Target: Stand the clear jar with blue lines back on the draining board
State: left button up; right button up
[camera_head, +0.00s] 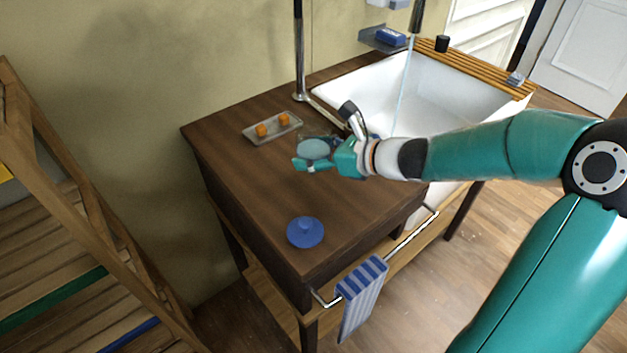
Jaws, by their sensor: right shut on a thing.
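My right gripper (312,157) reaches in from the right over the dark wooden counter and is shut on a pale, see-through round thing, which I take to be the clear jar (313,148). Its blue lines cannot be made out, and the gripper hides part of it. I cannot tell whether it touches the counter. The dark wooden counter (250,170) lies left of the sink; a slatted wooden board (480,66) runs along the sink's far edge. I cannot tell which one is the draining board. My left gripper is not in view.
A tray (252,139) with two orange pieces lies behind the gripper. A blue lid (305,232) lies near the front. Water runs into the white sink (465,100). A striped towel (362,295) hangs in front. The counter's left side is clear.

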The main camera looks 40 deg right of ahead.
aim_at(314, 182)
notch_tip(314, 182, down, 6)
jog(key=shift+f+b, duration=0.1)
jog(key=shift+b, duration=0.55)
jog(key=o, duration=1.5)
jog(key=shift+s, duration=0.1)
jog(key=shift+o, duration=0.2)
jog(key=p+v, duration=0.1)
jog(key=v, duration=1.1)
